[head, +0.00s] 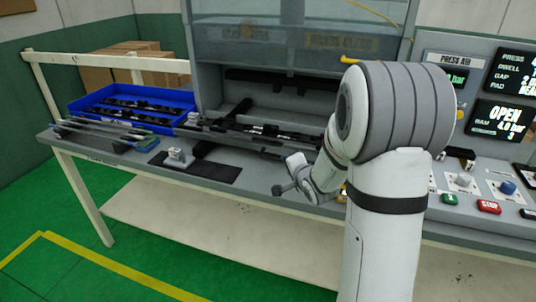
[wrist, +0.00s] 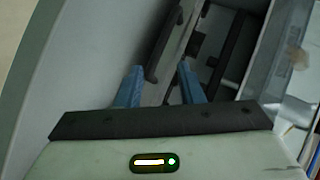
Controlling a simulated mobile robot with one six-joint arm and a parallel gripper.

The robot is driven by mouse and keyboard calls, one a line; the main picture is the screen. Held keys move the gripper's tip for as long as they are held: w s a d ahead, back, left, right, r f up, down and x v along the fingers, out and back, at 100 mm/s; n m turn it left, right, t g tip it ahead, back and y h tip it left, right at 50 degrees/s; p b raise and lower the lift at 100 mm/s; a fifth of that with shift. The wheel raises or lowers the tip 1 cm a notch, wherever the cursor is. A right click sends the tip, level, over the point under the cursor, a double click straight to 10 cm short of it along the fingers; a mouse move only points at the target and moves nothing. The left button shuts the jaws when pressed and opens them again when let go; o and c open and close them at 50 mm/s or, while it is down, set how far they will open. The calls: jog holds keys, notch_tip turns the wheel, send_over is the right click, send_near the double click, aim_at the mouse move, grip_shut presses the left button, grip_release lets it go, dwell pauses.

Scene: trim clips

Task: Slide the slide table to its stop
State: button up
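The slide table appears to be the long dark grey assembly of rails and bars (head: 240,138) in front of the press opening, in the head view. I cannot tell its exact edges or how far it sits from its stop. My arm covers its right end. In the wrist view, my gripper (wrist: 158,86) has its two blue fingers apart, with nothing seen held between them. A dark bar with a bent end (wrist: 165,48) lies beyond the fingertips; I cannot tell whether they touch it.
A blue tray (head: 133,102) of dark strips stands at the left of the bench (head: 245,182). A small grey fixture (head: 177,157) sits on a dark mat. The press guard (head: 290,48) is above the opening. Control buttons, including red STOP (head: 489,207), are at right.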

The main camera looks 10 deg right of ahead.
aim_at(274, 159)
jog(key=shift+w+a+f+m+t+y, duration=0.15)
jog(key=shift+w+f+m+t+y, duration=0.55)
jog(key=shift+w+f+m+y, duration=0.35)
jog(key=shift+w+a+f+m+t+y, duration=0.15)
jog(key=shift+w+f+m+t+y, duration=0.2)
jog(key=shift+m, duration=0.1)
jog(key=p+x, duration=0.1)
jog(key=x, duration=0.6)
jog(key=shift+w+a, duration=0.15)
jog(key=shift+w, duration=0.2)
jog(key=shift+r, duration=0.1)
grip_shut()
